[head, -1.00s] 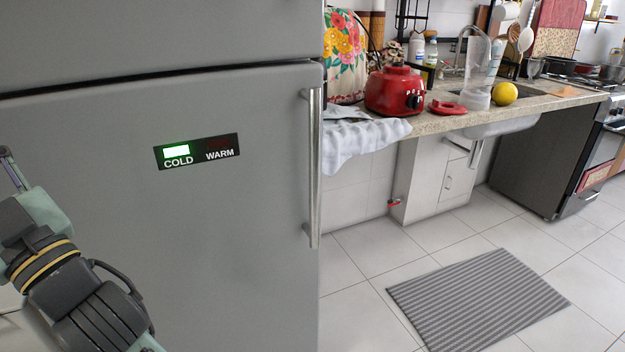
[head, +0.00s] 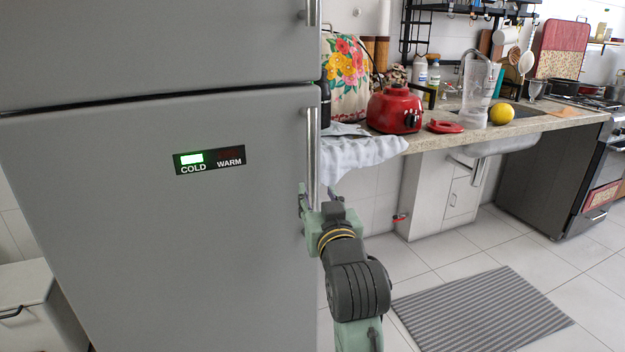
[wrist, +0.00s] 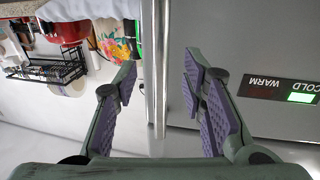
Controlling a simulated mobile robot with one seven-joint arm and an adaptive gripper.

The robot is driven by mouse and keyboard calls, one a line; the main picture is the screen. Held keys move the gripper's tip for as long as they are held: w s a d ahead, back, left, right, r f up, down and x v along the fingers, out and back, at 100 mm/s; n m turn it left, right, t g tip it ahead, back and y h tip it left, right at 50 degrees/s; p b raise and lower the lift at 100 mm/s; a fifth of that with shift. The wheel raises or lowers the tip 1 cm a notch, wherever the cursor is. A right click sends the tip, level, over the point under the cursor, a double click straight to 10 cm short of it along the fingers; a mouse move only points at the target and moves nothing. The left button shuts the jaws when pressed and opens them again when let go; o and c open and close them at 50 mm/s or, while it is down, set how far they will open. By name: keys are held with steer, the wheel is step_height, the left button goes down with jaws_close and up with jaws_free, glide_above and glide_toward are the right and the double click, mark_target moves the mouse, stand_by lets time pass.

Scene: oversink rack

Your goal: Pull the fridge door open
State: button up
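The grey fridge door (head: 150,240) is shut in the head view, with a thin dark seam above it. Its upright metal handle (head: 313,150) runs along the door's right edge. My gripper (head: 313,195) is at the lower part of this handle, partly hidden behind my wrist. In the wrist view, which is upside down, the handle (wrist: 154,70) stands between the two purple-padded fingers of my gripper (wrist: 165,95). The fingers are spread, with gaps on both sides of the bar. The COLD/WARM panel (head: 210,160) is on the door with COLD lit green.
A counter (head: 440,138) with a red blender base (head: 395,109), a cloth (head: 365,156) and a yellow fruit (head: 501,113) stands right of the fridge. A striped mat (head: 480,312) lies on the tiled floor. A white cabinet (head: 35,310) stands at lower left.

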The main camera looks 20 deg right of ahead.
mark_target(313, 183)
steer(key=w, duration=0.5)
steer(key=w+d+p, duration=0.1)
steer(key=w, duration=0.1)
steer(key=shift+w, duration=0.15)
steer(key=shift+c, duration=0.4)
jaws_close()
